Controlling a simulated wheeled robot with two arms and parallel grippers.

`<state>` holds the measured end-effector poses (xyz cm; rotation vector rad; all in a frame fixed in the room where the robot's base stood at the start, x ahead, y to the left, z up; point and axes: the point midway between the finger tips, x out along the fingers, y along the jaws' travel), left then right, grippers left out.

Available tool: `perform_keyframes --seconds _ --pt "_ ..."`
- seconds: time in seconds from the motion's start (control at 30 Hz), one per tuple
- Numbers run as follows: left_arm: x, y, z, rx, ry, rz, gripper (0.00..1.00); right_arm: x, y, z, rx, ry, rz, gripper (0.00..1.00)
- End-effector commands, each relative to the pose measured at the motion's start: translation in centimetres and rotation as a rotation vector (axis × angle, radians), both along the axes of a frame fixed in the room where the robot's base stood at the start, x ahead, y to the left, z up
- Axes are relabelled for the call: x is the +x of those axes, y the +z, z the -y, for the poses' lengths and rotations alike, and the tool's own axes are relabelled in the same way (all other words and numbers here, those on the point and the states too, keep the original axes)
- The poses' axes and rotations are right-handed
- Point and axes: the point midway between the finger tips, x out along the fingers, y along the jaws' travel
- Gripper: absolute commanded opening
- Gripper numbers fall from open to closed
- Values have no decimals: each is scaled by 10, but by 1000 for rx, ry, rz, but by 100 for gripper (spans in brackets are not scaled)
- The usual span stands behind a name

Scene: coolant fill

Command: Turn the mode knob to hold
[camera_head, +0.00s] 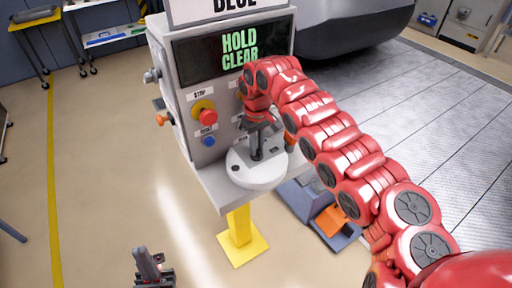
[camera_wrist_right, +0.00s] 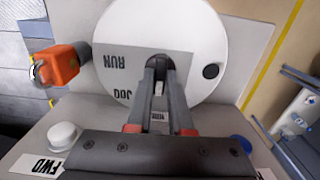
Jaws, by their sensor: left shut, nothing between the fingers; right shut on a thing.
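The mode knob sits at the middle of a round white plate (camera_head: 262,176) on the console's ledge. In the right wrist view the plate (camera_wrist_right: 190,25) shows RUN and JOG upside down, plus a black round spot near its edge. My right gripper (camera_wrist_right: 158,85) comes down over the plate's middle and is shut on the knob, which the fingers mostly hide. It also shows in the head view (camera_head: 258,150). I cannot read which mode the knob points to. The console screen (camera_head: 238,48) reads HOLD CLEAR in green. My left gripper (camera_head: 150,268) is shut and empty, low and away from the console.
The console has a red stop button (camera_head: 208,117) and a blue reset button (camera_head: 208,141). An orange part (camera_wrist_right: 62,65), a white FWD button (camera_wrist_right: 62,134) and a blue button (camera_wrist_right: 241,143) lie near the plate. A yellow post (camera_head: 239,226) supports the console.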

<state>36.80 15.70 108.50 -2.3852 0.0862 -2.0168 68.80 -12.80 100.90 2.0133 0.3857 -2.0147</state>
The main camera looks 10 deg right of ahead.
Motion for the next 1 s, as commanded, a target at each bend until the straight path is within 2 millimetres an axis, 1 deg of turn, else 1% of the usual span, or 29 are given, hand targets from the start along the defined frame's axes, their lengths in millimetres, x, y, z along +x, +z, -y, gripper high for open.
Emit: perform_keyframes --seconds 0.3,0.33,0.47,0.5,0.73,0.83,0.93,1.0 --pt "0 0 0 0 0 0 0 0 1 0 -1 2 1 0" --pt "0 0 0 0 0 0 0 0 1 0 -1 2 1 24" --pt "0 0 0 0 0 0 0 0 0 0 -1 1 1 47" --pt "0 0 0 0 0 0 0 0 0 0 0 1 1 49" --pt "0 0 0 0 0 0 0 0 0 0 0 0 1 49" --pt "0 -2 0 0 0 0 0 1 4 0 1 1 3 49" --pt "0 -6 0 0 0 0 0 2 15 -1 1 0 6 49" --pt "0 -11 0 0 0 0 0 2 28 -1 1 1 9 49"
